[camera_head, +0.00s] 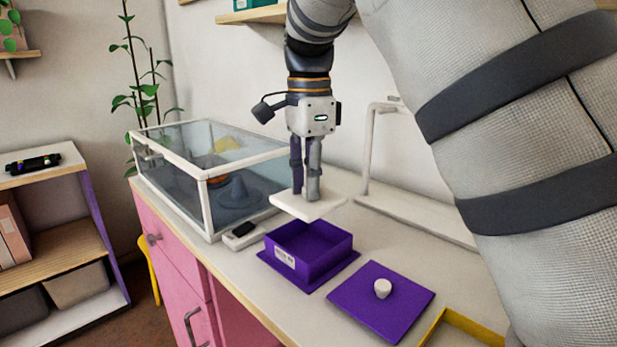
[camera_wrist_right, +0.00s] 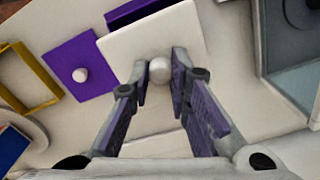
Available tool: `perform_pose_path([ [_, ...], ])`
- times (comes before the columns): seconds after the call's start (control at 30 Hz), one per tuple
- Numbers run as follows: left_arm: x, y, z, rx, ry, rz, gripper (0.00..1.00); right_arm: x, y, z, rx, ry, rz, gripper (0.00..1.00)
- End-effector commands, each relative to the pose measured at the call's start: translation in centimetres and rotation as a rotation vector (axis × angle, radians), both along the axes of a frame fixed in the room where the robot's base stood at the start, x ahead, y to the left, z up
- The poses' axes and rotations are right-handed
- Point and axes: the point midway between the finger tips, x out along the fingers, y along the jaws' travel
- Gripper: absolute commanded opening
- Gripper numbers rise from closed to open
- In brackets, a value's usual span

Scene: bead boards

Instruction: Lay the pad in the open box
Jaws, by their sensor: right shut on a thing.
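The pad is a flat white square (camera_head: 290,203) with a round white knob. My right gripper (camera_head: 305,192) is shut on this knob, and the pad hangs roughly level. The open purple box (camera_head: 312,267) stands on the counter, and the pad is above its far side, clear of it. In the right wrist view the pad (camera_wrist_right: 190,33) hides most of the box (camera_wrist_right: 134,12), with only a purple edge showing. The right gripper's fingers (camera_wrist_right: 160,75) close around the knob there. My left gripper is not in view.
A purple lid (camera_head: 365,290) with a white knob lies right of the box. A yellow-edged tray (camera_head: 436,326) is at the lower right. A glass tank (camera_head: 205,190) stands left, with a small dark-topped device (camera_head: 243,236) beside it. A white rail (camera_head: 366,155) stands behind.

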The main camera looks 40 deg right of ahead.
Motion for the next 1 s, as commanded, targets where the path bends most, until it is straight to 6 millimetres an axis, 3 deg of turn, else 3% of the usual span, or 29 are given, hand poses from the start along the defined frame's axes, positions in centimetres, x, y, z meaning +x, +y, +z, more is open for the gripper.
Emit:
perform_pose_path([
  [0.3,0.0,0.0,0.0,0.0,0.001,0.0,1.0,0.0,0.0,-3.9,0.0,0.002,0.001,0.04],
  [0.5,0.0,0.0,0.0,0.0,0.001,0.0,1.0,0.0,0.0,-5.5,0.0,0.001,0.0,0.04],
  [1.0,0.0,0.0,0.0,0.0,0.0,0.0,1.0,0.0,0.0,-5.9,0.0,0.0,0.0,0.04],
])
